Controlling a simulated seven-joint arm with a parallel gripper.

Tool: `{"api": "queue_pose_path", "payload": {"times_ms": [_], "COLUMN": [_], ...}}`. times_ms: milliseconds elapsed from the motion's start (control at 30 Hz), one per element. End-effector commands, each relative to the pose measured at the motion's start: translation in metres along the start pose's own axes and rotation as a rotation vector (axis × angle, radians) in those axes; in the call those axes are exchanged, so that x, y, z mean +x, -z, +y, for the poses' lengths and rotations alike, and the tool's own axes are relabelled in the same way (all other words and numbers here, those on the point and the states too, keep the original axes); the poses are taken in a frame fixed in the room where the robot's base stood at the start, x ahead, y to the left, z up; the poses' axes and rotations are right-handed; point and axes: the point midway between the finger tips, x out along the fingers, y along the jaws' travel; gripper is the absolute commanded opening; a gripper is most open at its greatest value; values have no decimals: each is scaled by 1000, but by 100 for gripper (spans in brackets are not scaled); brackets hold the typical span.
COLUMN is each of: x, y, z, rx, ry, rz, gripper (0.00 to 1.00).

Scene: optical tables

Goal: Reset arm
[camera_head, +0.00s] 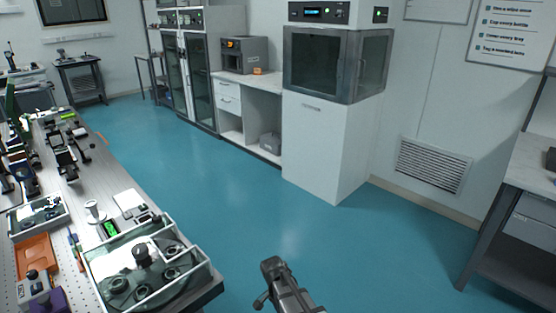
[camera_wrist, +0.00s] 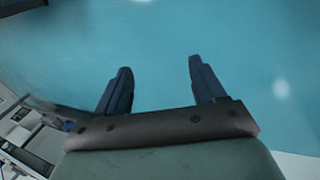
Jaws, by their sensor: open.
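My gripper (camera_wrist: 158,82) is open in the wrist view, its two dark fingers apart with only blue floor between and beyond them. Nothing is held. In the head view my arm (camera_head: 287,285) shows at the bottom centre, over the open floor to the right of the optical table (camera_head: 150,195). It is apart from the table and the things on it. The fingertips cannot be made out clearly in the head view.
A clear-walled tray (camera_head: 205,275) with dark round parts stands at the table's near right corner. An orange tray (camera_head: 35,256) lies left of it. A white cabinet (camera_head: 325,150) stands at the back, a grey bench (camera_head: 535,165) at right. The blue floor (camera_head: 240,190) between is free.

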Motion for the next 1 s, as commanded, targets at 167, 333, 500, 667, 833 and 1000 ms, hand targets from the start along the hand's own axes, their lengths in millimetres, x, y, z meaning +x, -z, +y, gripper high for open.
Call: {"api": "queue_pose_path", "payload": {"times_ms": [167,333,500,667,833,1000], "x": [58,106,149,183,215,239], "y": [-10,-25,-45,-68,-96,-126], "z": [40,77,114,149,186,218], "rx": [-126,-247,-363,-469,-578,-676], "ry": [-29,-41,-39,-25,2,37], "rz": [-71,-141,-214,-282,-356,-419], "gripper": [69,69,69,69,69,69]}}
